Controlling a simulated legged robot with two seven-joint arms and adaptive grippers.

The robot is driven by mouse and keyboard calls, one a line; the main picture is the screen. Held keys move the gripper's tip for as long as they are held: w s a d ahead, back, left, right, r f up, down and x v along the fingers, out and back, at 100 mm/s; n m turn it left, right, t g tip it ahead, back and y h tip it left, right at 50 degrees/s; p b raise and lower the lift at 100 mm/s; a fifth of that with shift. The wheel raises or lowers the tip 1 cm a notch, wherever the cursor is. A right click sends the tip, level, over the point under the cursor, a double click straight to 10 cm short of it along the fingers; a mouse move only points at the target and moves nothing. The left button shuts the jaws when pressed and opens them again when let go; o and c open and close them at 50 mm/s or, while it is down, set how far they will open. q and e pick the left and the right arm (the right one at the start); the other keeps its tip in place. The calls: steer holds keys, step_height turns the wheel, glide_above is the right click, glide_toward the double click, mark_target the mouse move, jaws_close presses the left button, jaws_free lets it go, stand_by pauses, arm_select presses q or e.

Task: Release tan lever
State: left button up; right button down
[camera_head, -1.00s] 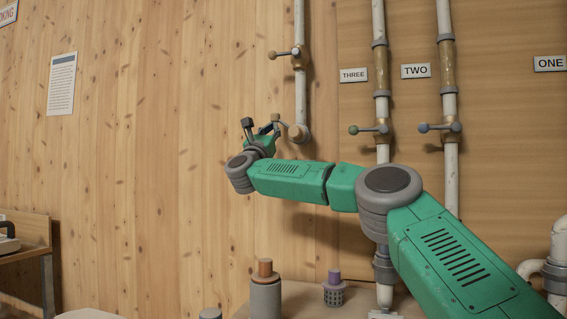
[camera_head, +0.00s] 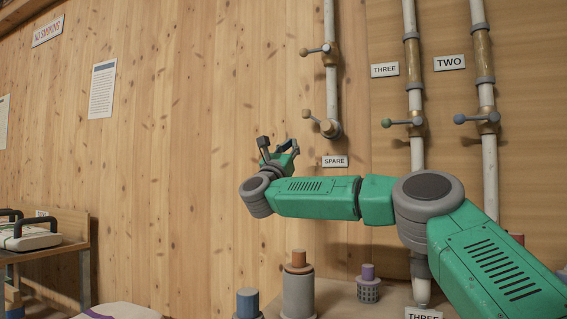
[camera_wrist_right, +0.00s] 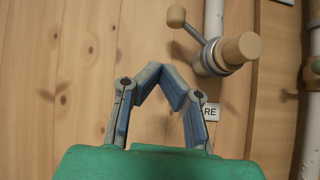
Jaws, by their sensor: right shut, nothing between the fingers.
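The tan lever (camera_head: 306,114) is the lower lever on the pipe above the SPARE label. Its arm slopes from the round tan knob at upper left down to the hub. In the right wrist view the tan lever (camera_wrist_right: 177,16) and its tan hub stand above and right of my fingers. My right gripper (camera_head: 279,144) is below and left of the lever, apart from it. In the wrist view my right gripper (camera_wrist_right: 160,74) is shut, its fingertips together with nothing between them. My left gripper is not in view.
A brown-knobbed lever (camera_head: 303,53) is higher on the same pipe. To the right, a green-knobbed lever (camera_head: 387,123) and a blue-knobbed lever (camera_head: 460,119) sit on pipes. The SPARE label (camera_head: 335,161) is below the tan lever. Capped cylinders (camera_head: 299,292) stand below my arm.

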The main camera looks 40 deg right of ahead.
steer(key=v, duration=0.4)
steer(key=shift+f, duration=0.35)
steer(key=shift+a, duration=0.15)
steer(key=shift+f, duration=0.1)
